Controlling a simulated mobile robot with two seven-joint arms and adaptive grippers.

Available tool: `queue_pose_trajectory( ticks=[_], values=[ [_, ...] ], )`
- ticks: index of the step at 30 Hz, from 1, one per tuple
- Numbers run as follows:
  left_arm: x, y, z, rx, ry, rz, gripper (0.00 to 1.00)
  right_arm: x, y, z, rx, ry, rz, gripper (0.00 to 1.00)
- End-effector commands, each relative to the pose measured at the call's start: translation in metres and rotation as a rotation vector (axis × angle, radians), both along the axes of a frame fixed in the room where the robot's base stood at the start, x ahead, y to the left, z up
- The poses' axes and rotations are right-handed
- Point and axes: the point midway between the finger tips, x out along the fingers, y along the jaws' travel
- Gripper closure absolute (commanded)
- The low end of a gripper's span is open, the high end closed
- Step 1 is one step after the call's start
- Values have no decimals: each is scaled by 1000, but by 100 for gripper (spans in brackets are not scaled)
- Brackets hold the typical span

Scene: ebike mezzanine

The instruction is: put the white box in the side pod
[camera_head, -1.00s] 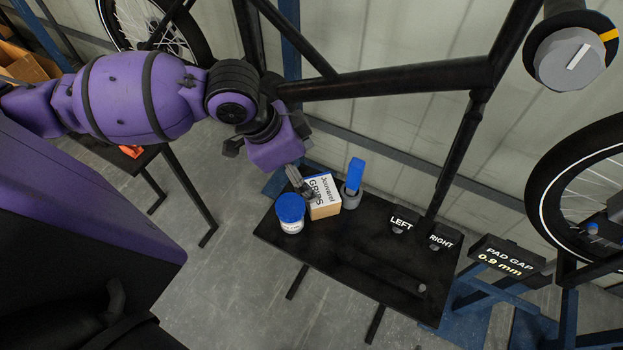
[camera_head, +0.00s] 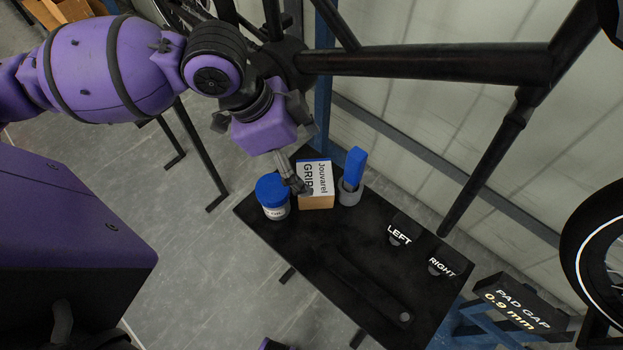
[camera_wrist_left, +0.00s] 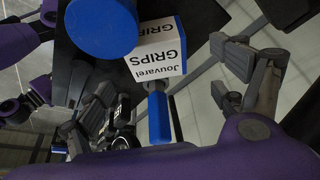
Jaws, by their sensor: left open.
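The white box (camera_head: 315,172), lettered "Jouvarel GRIPS" with a tan cardboard side, stands on the black bench between a blue-lidded tub and a grey cup. My left gripper (camera_head: 297,184) is over the box's near left part, by the tub. It hides some of the lettering. In the left wrist view the box (camera_wrist_left: 155,50) shows between the two spread fingers (camera_wrist_left: 168,95), with nothing gripped. Whether a finger touches the box I cannot tell. I cannot make out a side pod for certain.
The blue-lidded tub (camera_head: 272,197) stands close left of the box. The grey cup (camera_head: 350,193) with a blue-handled item stands close right. LEFT (camera_head: 399,235) and RIGHT (camera_head: 441,266) labels mark the bench (camera_head: 310,245). A black bike frame (camera_head: 430,64) spans above.

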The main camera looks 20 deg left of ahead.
Motion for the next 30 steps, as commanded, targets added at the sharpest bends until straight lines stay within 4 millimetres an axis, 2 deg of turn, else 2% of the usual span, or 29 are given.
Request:
queue_pose_trajectory(
  ticks=[5, 12, 21, 30],
  values=[
    [-3, -2, -5, 7, 1, -38, 12, -3, 1, 1, 2, 4, -4, 60],
    [1, -11, -30, 8, 1, -41, 12, -12, 2, -6, 2, 22, -6, 60],
    [7, -26, -68, 8, -2, -41, 12, -11, 2, -11, 0, 23, -2, 60],
    [9, -27, -72, 11, -4, -40, 12, -8, 1, -11, -1, 19, -1, 60]
  ],
)
